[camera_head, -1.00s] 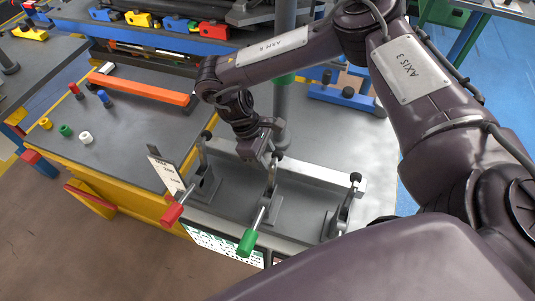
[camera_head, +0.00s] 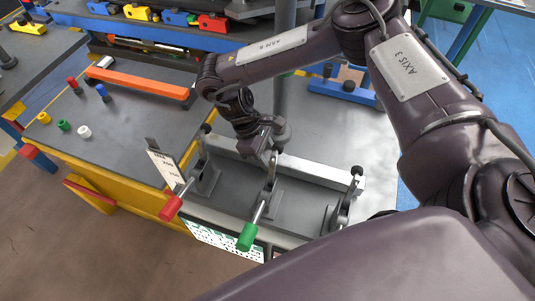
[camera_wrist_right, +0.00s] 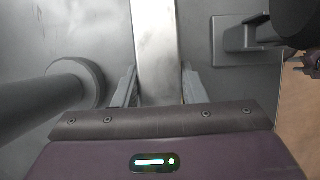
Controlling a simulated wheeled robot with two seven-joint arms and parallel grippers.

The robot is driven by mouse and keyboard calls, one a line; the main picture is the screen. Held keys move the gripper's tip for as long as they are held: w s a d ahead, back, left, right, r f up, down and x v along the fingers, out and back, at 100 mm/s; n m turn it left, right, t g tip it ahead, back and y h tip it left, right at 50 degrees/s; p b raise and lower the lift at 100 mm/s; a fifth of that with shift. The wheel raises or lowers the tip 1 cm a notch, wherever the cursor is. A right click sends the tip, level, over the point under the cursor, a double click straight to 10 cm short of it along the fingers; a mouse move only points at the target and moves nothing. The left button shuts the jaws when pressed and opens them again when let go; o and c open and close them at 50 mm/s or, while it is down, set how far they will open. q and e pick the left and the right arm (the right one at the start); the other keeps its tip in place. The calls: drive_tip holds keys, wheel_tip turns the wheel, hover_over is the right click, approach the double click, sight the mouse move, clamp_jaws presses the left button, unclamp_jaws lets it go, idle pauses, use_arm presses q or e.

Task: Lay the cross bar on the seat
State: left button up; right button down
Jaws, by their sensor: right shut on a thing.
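The cross bar, a long silver bar (camera_head: 322,173), lies lengthwise along the back of a grey fixture whose flat grey bed (camera_head: 236,184) I take as the seat. My right gripper (camera_head: 262,156) is shut on the bar near its middle, from above. In the right wrist view the bar (camera_wrist_right: 157,50) runs between the two fingers (camera_wrist_right: 158,88). I cannot tell whether the bar touches the seat or hangs just above it. My left gripper is not in view.
Clamps with a red handle (camera_head: 171,207) and a green handle (camera_head: 247,237) stand along the fixture's front. Another clamp (camera_head: 344,210) is at the right. A bench at left holds an orange bar (camera_head: 150,83) and small coloured pegs. A grey post (camera_head: 284,110) rises behind.

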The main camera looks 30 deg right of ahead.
drive_tip(key=shift+f, duration=0.55)
drive_tip(key=c, duration=0.8)
unclamp_jaws()
wheel_tip(320, 180, up, 6)
drive_tip(key=p, duration=0.6)
drive_tip(key=shift+p, duration=0.3)
drive_tip(key=shift+f, duration=0.15)
wheel_tip(320, 180, down, 6)
drive_tip(key=b, duration=0.7)
drive_tip(key=shift+r, duration=0.2)
